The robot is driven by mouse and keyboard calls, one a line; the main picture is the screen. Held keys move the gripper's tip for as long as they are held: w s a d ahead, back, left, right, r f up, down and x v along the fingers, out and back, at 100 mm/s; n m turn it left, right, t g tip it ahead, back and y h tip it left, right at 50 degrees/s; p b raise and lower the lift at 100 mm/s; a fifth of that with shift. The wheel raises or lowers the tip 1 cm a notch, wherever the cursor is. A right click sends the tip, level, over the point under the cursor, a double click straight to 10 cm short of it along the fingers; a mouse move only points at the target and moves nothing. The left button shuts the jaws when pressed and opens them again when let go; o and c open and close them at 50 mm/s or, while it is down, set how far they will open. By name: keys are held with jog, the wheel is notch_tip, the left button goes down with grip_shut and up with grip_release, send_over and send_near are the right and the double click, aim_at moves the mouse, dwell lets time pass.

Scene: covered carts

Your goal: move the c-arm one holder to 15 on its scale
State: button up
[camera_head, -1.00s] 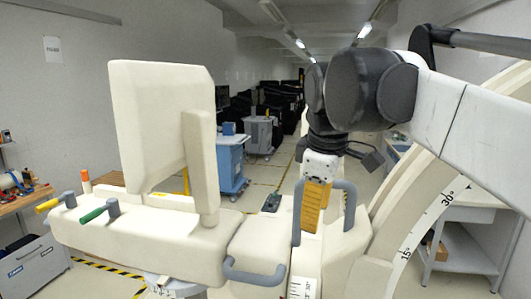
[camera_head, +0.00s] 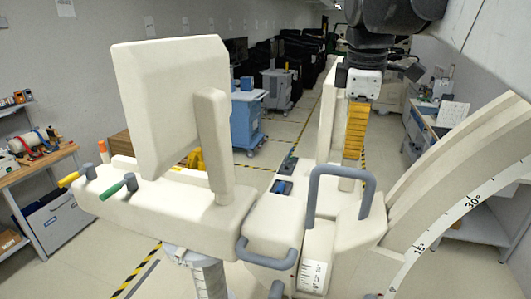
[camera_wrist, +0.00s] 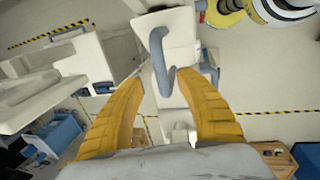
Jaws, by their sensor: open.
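The beige c-arm (camera_head: 160,235) fills the front of the head view, with an upright panel at left and a grey loop handle (camera_head: 341,172) at right centre. A curved arc (camera_head: 455,205) at right carries marks 15° and 30°. A small white scale strip (camera_head: 313,274) sits low on the block under the handle; its figures are too small to read. My gripper (camera_head: 354,156) points down with yellow fingers, beside the loop's upper right in the picture. In the wrist view the open fingers (camera_wrist: 160,83) are empty, with a grey handle (camera_wrist: 158,58) showing between and beyond their tips.
A workbench (camera_head: 45,160) with tools stands at left, and a blue cart (camera_head: 247,122) stands behind the c-arm. Green (camera_head: 118,187) and yellow (camera_head: 76,177) knobbed levers stick out at the front left. Another bench (camera_head: 425,125) stands at right. The aisle floor behind is clear.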

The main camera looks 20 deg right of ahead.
aim_at(347, 168)
jog(key=shift+w+d+f, duration=0.15)
jog(key=shift+w+f, duration=0.05)
jog(key=shift+f, duration=1.05)
jog(key=shift+w+d+f, duration=0.15)
jog(key=shift+w+f, duration=0.1)
jog(key=shift+f, duration=1)
jog(key=shift+w+d+f, duration=0.15)
jog(key=shift+w+f, duration=0.05)
jog(key=shift+f, duration=1.05)
jog(key=shift+c, duration=0.5)
grip_shut()
